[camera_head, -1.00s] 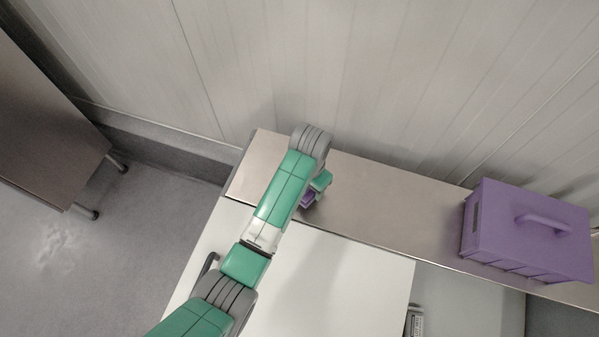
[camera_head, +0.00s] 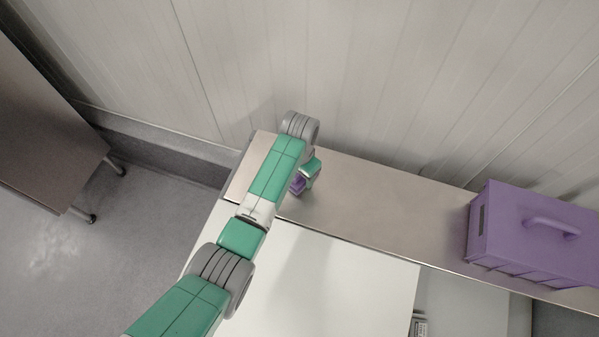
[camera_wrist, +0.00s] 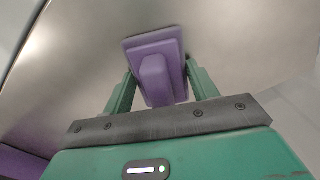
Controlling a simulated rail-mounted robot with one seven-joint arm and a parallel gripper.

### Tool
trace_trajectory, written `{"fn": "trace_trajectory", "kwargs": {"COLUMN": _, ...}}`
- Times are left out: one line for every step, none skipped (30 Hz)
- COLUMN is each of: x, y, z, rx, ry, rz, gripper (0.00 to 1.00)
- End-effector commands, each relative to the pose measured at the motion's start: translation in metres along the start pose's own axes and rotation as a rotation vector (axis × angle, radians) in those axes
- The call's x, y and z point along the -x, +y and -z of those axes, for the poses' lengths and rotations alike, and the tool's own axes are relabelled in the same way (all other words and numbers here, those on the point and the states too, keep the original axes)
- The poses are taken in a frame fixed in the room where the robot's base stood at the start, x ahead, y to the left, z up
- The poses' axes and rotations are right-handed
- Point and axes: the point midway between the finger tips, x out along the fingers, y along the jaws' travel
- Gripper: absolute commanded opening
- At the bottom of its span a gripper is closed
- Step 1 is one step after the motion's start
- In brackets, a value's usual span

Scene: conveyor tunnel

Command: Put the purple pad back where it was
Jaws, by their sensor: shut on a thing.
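The purple pad (camera_wrist: 157,52) has a flat rectangular plate and a raised block-like grip. In the wrist view it sits between the two green fingers of my gripper (camera_wrist: 160,88), which is shut on the raised block. In the head view only a small part of the pad (camera_head: 297,185) shows, beside my arm near the left end of the metal shelf (camera_head: 370,192). My gripper (camera_head: 304,178) is partly hidden there by my arm. I cannot tell whether the pad touches the shelf.
A purple case with a handle (camera_head: 535,236) stands at the shelf's right end. A white tabletop (camera_head: 340,285) lies in front of the shelf. The panelled wall (camera_head: 350,80) rises behind. A brown table (camera_head: 50,130) stands at the left. The shelf's middle is clear.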

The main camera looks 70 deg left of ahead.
Motion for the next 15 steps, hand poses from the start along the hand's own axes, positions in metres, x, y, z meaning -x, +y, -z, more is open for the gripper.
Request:
{"fn": "trace_trajectory", "kwargs": {"x": -0.0024, "y": 0.0001, "z": -0.0001, "rx": 0.000, "ry": -0.001, "rz": 0.000, "gripper": 0.22}}
{"fn": "trace_trajectory", "kwargs": {"x": -0.0026, "y": 0.0001, "z": -0.0001, "rx": 0.000, "ry": 0.000, "rz": 0.000, "gripper": 0.60}}
{"fn": "trace_trajectory", "kwargs": {"x": -0.0019, "y": 0.0000, "z": -0.0001, "rx": 0.000, "ry": 0.000, "rz": 0.000, "gripper": 0.68}}
{"fn": "trace_trajectory", "kwargs": {"x": -0.0019, "y": 0.0000, "z": -0.0001, "rx": 0.000, "ry": 0.000, "rz": 0.000, "gripper": 0.74}}
{"fn": "trace_trajectory", "kwargs": {"x": -0.0019, "y": 0.0001, "z": -0.0001, "rx": 0.000, "ry": 0.000, "rz": 0.000, "gripper": 0.80}}
{"fn": "trace_trajectory", "kwargs": {"x": -0.0019, "y": 0.0001, "z": -0.0001, "rx": 0.000, "ry": 0.000, "rz": 0.000, "gripper": 0.80}}
{"fn": "trace_trajectory", "kwargs": {"x": -0.0019, "y": 0.0001, "z": -0.0002, "rx": 0.000, "ry": 0.000, "rz": 0.000, "gripper": 0.80}}
{"fn": "trace_trajectory", "kwargs": {"x": -0.0019, "y": 0.0001, "z": -0.0002, "rx": 0.000, "ry": 0.000, "rz": 0.000, "gripper": 0.80}}
{"fn": "trace_trajectory", "kwargs": {"x": -0.0019, "y": 0.0001, "z": -0.0001, "rx": 0.000, "ry": 0.000, "rz": 0.000, "gripper": 0.80}}
{"fn": "trace_trajectory", "kwargs": {"x": -0.0019, "y": 0.0001, "z": -0.0002, "rx": 0.000, "ry": 0.000, "rz": 0.000, "gripper": 0.80}}
{"fn": "trace_trajectory", "kwargs": {"x": -0.0019, "y": 0.0002, "z": -0.0001, "rx": 0.000, "ry": 0.000, "rz": 0.000, "gripper": 0.80}}
{"fn": "trace_trajectory", "kwargs": {"x": -0.0017, "y": 0.0002, "z": -0.0002, "rx": 0.000, "ry": 0.000, "rz": 0.000, "gripper": 0.80}}
{"fn": "trace_trajectory", "kwargs": {"x": -0.0008, "y": 0.0001, "z": -0.0001, "rx": 0.000, "ry": 0.000, "rz": 0.000, "gripper": 0.80}}
{"fn": "trace_trajectory", "kwargs": {"x": 0.0011, "y": 0.0001, "z": 0.0000, "rx": 0.000, "ry": 0.000, "rz": 0.000, "gripper": 0.80}}
{"fn": "trace_trajectory", "kwargs": {"x": 0.0053, "y": 0.0002, "z": 0.0002, "rx": 0.000, "ry": 0.001, "rz": 0.000, "gripper": 0.80}}
